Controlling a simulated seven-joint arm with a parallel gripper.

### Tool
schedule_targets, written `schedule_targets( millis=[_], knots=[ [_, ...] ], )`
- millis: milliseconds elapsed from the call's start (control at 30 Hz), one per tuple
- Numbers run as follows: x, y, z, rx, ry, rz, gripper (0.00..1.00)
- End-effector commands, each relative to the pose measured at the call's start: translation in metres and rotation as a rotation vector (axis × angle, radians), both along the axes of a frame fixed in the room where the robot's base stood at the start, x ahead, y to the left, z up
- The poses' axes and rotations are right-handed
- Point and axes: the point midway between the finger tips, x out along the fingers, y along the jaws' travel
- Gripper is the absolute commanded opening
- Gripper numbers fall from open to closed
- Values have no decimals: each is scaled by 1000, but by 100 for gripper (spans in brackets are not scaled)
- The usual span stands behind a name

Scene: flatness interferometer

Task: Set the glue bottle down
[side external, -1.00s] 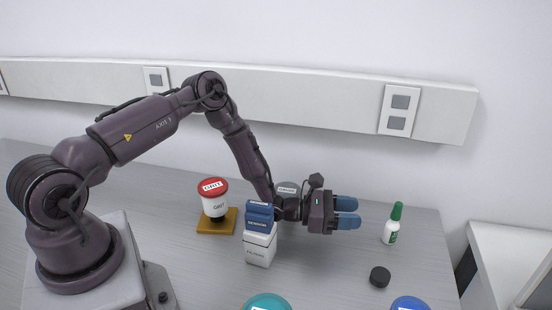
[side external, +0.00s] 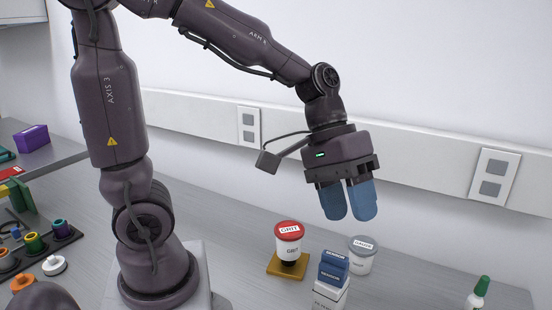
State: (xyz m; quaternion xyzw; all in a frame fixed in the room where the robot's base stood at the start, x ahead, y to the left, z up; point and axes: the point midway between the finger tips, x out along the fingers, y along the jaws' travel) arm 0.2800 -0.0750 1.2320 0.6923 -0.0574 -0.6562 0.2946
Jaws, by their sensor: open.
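The glue bottle (side external: 476,300), white with a green cap, stands upright on the table at the bottom right of the side view. Its lower part is cut off by the frame edge. My gripper (side external: 350,216) points down with its two blue fingers, open and empty. It is high above the table, up and to the left of the bottle, well apart from it.
Below my gripper stand a red-lidded grit jar (side external: 289,246) on a wooden block (side external: 287,267), a grey-lidded jar (side external: 362,258) and stacked blue sensor boxes (side external: 333,268) on a white box (side external: 330,296). Bare table lies between these and the bottle. Colored parts fill the left.

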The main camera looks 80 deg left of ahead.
Motion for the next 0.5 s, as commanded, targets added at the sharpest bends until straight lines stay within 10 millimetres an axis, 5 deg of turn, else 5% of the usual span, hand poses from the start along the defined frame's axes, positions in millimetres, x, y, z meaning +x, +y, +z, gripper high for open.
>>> schedule_targets(
  millis=[200, 500],
  knots=[
    [-55, 43, 30, 352, -260, -144, 48],
    [-83, 74, 43, 571, -422, -208, 48]
  ],
)
